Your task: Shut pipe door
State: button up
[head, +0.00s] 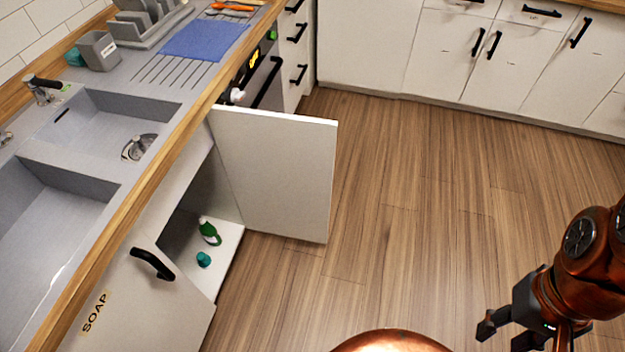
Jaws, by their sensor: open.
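The white cabinet door (278,170) under the sink stands wide open, swung out over the floor at about a right angle to the cabinet front. Its handle is not visible from this side. The open cabinet (228,259) holds a green bottle (209,231) and a small teal item (203,259). My gripper (502,338) is at the lower right, open and empty. It is well to the right of the door and touches nothing. No pipe is visible inside the cabinet.
The neighbouring cabinet front labelled SOAP (96,313) has a black handle (152,264). The double sink (110,125) and wooden counter edge (150,165) are above. The oven (258,75) is beyond the door. Wooden floor (420,200) between the door and my gripper is clear.

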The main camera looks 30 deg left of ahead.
aim_at(279, 167)
jog(key=i, duration=3.65)
jog(key=u, duration=3.5)
jog(key=i, duration=0.1)
jog(key=u, duration=1.35)
